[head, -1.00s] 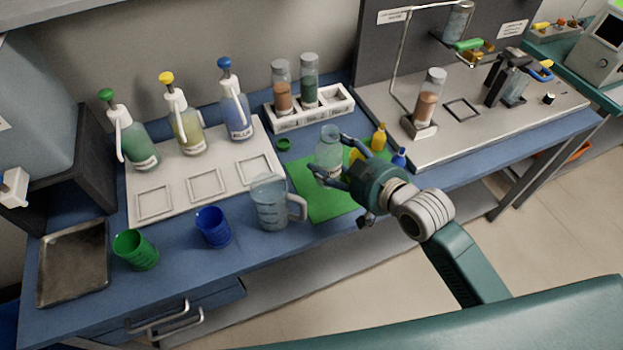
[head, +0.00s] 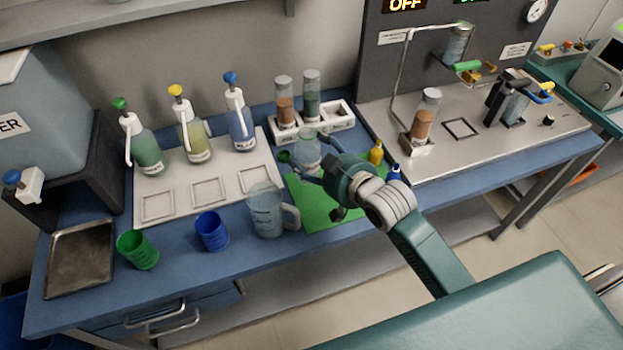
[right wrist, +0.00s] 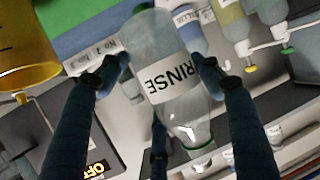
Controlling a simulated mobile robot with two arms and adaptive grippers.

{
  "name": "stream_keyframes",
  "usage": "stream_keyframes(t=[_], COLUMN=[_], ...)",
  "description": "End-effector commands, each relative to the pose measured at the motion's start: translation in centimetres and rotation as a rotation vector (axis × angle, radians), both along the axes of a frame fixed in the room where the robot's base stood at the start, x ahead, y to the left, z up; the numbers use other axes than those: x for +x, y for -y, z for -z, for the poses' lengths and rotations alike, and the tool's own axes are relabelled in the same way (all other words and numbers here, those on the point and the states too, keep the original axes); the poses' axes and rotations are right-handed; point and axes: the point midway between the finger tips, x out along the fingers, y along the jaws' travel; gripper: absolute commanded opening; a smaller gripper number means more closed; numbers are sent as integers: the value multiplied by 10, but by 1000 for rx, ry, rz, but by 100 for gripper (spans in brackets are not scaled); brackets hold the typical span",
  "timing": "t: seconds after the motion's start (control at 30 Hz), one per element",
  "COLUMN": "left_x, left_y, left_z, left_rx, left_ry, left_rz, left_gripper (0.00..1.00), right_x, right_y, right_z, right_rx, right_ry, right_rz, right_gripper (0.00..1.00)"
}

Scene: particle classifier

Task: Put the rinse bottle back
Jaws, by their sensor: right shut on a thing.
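The clear rinse bottle (head: 308,146), labelled RINSE, is in my right gripper (head: 310,162), near the back left part of the green mat (head: 318,205). In the right wrist view the fingers are closed around the sides of the rinse bottle (right wrist: 168,78), which looks upside down in that picture. I cannot tell from the head view how high its base is above the mat. The fingers partly hide its lower part. My left gripper is not in view.
A clear jug (head: 266,212) stands left of the mat. The white rack (head: 340,120) with two jars is behind it. Pump bottles stand on a white tray (head: 225,175) at left.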

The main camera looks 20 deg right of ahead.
Motion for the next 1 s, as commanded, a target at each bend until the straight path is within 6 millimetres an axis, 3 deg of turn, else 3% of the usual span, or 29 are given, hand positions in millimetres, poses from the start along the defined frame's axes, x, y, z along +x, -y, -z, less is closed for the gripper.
stream_keyframes(t=[0.17,0.33,0.6,1.0], left_x=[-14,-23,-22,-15], left_y=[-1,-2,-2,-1], left_z=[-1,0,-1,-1], left_rx=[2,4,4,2], left_ry=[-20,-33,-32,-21], left_rz=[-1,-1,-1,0], left_gripper=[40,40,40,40], right_x=[-1,0,0,0], right_y=[-1,-1,-1,-1], right_z=[35,48,80,88], right_rx=[2,3,3,1], right_ry=[-1,3,1,4], right_rz=[0,-2,0,-1], right_gripper=[26,26,26,26])
